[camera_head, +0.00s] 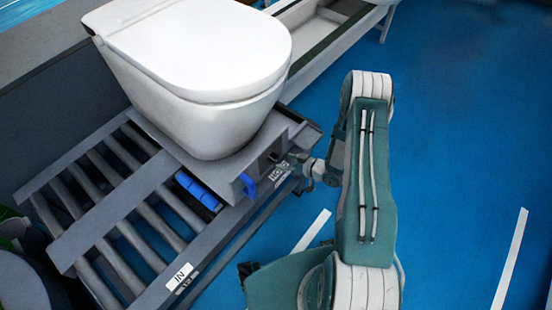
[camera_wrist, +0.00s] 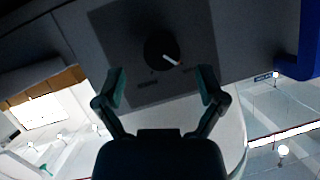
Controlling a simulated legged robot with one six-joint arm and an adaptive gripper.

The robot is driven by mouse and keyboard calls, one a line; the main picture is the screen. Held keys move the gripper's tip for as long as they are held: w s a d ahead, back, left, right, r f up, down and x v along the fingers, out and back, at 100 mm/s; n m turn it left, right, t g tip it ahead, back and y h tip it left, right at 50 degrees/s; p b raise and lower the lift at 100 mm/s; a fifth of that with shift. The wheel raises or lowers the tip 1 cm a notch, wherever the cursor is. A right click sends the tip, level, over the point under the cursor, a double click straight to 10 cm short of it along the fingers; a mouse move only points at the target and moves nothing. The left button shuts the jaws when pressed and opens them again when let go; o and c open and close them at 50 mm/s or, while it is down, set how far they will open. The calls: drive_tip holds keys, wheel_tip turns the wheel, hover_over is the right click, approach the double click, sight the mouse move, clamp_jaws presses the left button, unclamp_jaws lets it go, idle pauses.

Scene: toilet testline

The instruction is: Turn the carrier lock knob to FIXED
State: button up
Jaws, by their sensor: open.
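The carrier lock knob (camera_wrist: 160,48) is a round dark knob with a white pointer mark, on a dark square plate (camera_wrist: 112,32) in the wrist view. The pointer slants to the lower right in that picture. Small labels sit beside the knob, too blurred to read. My gripper (camera_wrist: 162,84) is open, its two fingers apart on either side below the knob, with nothing between them. In the head view my gripper (camera_head: 298,164) is close to the side of the grey carrier (camera_head: 228,172), and the knob cannot be made out clearly there. I cannot tell whether the fingers touch the plate.
A white toilet (camera_head: 200,60) stands on the carrier. A blue handle (camera_head: 248,186) sticks out from the carrier's side, left of my gripper; it also shows in the wrist view (camera_wrist: 302,40). A roller conveyor (camera_head: 115,200) lies to the left. The blue floor (camera_head: 465,150) at right is open.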

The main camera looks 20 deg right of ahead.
sight(277, 160)
drive_tip(key=x, duration=0.4)
drive_tip(key=shift+w+a, duration=0.1)
drive_tip(key=c, duration=1.1)
